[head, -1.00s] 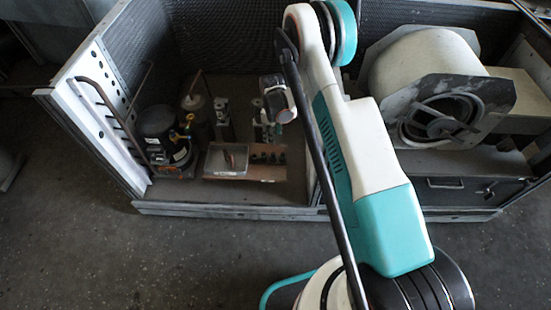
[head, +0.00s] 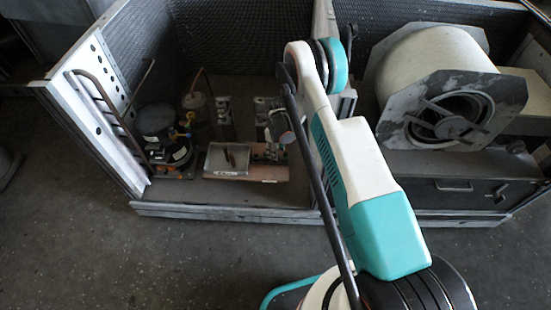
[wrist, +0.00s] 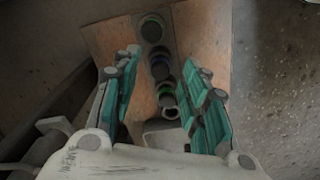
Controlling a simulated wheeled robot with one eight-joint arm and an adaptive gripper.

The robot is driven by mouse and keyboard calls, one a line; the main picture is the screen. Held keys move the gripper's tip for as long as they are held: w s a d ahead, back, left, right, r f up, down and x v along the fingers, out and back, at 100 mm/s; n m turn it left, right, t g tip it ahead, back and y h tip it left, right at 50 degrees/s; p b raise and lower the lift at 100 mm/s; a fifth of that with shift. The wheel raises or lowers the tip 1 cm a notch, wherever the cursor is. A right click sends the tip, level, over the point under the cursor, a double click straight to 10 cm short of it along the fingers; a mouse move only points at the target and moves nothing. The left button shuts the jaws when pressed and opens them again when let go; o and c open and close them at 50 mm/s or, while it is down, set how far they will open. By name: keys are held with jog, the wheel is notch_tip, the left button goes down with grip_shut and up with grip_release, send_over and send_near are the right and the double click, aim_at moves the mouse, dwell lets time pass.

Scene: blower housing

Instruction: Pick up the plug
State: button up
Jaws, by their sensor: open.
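Several round dark pieces stand in a row on a brown board; I cannot tell which is the plug. The brown board (wrist: 205,35) also shows in the head view (head: 262,172). My gripper (wrist: 161,60) is open, its teal-padded fingers on either side of the row, with nothing held. In the head view my gripper's end covers part of the row.
A grey tray (head: 215,168) with a small dark item lies left of the row. A dark compressor (head: 155,122) and pipes stand farther left. The enclosure's walls (head: 95,115) and front rail (head: 235,212) surround this. A large blower drum (head: 425,60) is at right.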

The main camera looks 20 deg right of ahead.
jog(key=shift+f, duration=0.9)
jog(key=shift+r, duration=0.1)
jog(key=c, duration=0.9)
